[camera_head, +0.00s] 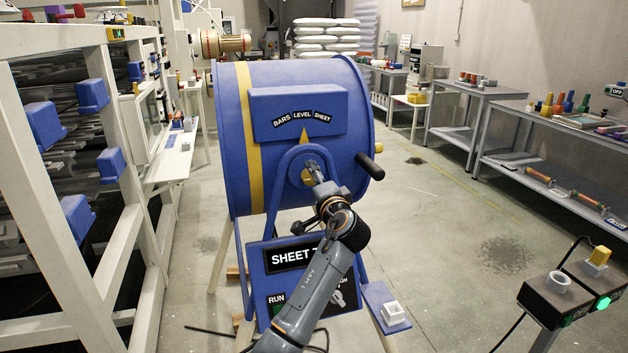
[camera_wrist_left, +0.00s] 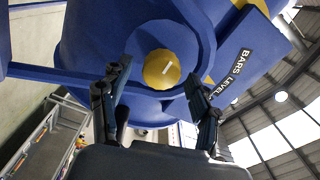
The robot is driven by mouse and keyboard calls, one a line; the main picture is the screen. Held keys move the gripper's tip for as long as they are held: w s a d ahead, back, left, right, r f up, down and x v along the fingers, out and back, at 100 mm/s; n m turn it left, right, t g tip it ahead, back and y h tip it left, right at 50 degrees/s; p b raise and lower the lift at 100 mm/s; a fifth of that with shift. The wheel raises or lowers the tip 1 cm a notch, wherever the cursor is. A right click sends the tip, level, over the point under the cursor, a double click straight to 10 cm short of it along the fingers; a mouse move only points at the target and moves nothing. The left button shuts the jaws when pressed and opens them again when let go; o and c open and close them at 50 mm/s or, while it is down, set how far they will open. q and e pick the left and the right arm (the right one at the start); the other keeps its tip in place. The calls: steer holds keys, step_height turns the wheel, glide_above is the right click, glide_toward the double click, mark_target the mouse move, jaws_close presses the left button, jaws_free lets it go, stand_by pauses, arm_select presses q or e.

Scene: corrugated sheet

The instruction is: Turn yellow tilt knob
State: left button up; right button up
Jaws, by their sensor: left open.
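The round yellow tilt knob (camera_head: 307,179) sits on the front of a blue drum, inside a blue arched bracket below a yellow pointer (camera_head: 304,142). In the left wrist view the knob (camera_wrist_left: 160,70) faces me with a short white mark on it. My left gripper (camera_head: 314,170) is at the knob and hides part of it in the head view. Its fingers (camera_wrist_left: 158,75) are open, one on each side of the knob in the wrist view. I see gaps between the fingers and the knob. My right gripper is not in view.
The blue drum (camera_head: 230,130) carries a BARS LEVEL SHEET plate (camera_head: 300,112) and a black handle (camera_head: 370,166) at right. A RUN panel (camera_head: 285,256) is below, partly behind my arm. A white rack (camera_head: 60,200) stands left. Floor at right is mostly clear.

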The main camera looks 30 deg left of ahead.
arm_select(q)
steer(key=v, duration=1.1)
steer(key=shift+d, duration=0.2)
